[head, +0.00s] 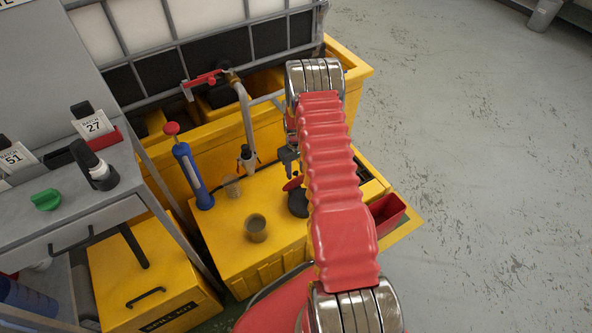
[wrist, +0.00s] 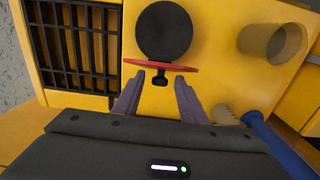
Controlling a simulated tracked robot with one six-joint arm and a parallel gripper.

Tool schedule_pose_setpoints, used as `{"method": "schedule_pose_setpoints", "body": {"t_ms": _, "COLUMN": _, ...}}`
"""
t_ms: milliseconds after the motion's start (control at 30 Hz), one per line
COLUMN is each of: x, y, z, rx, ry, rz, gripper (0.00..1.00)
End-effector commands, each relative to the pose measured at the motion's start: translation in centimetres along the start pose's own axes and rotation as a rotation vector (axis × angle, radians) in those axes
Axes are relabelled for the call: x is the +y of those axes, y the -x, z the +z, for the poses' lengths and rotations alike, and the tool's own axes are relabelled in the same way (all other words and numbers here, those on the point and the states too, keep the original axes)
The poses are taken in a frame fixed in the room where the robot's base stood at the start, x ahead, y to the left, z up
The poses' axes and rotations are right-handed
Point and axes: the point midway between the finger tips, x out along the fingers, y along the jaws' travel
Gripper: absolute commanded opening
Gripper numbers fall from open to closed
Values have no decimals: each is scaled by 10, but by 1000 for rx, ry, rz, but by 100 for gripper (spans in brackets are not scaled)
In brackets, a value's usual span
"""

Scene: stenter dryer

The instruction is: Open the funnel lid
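The funnel's dark round mouth (wrist: 164,32) shows in the wrist view, set in the yellow top. The thin red lid (wrist: 150,65) stands up beside it, seen almost edge-on, with a black knob (wrist: 160,79) on the side away from the mouth. The lid looks raised off the mouth. My gripper (wrist: 159,80) is open, with the knob between its fingertips in the picture. I cannot tell whether the fingers touch the lid. In the head view the red lid (head: 292,184) and black funnel (head: 298,204) are partly hidden by my arm.
A cup (head: 256,228) stands on the yellow top (head: 232,262), near a blue pump tube (head: 192,176). A pipe with a red-handled valve (head: 202,80) rises behind. A red bin (head: 388,213) and dark grate (wrist: 75,45) lie beside the funnel.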

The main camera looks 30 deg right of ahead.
Motion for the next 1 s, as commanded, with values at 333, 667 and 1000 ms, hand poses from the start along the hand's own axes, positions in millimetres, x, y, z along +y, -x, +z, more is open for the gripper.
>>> {"method": "schedule_pose_setpoints", "body": {"t_ms": 333, "x": 0, "y": 0, "z": 0, "rx": 0, "ry": 0, "rz": 0, "gripper": 26}}
{"method": "schedule_pose_setpoints", "body": {"t_ms": 667, "x": 0, "y": 0, "z": 0, "rx": 0, "ry": 0, "rz": 0, "gripper": 3}}
{"method": "schedule_pose_setpoints", "body": {"t_ms": 1000, "x": 0, "y": 0, "z": 0, "rx": 0, "ry": 0, "rz": 0, "gripper": 0}}
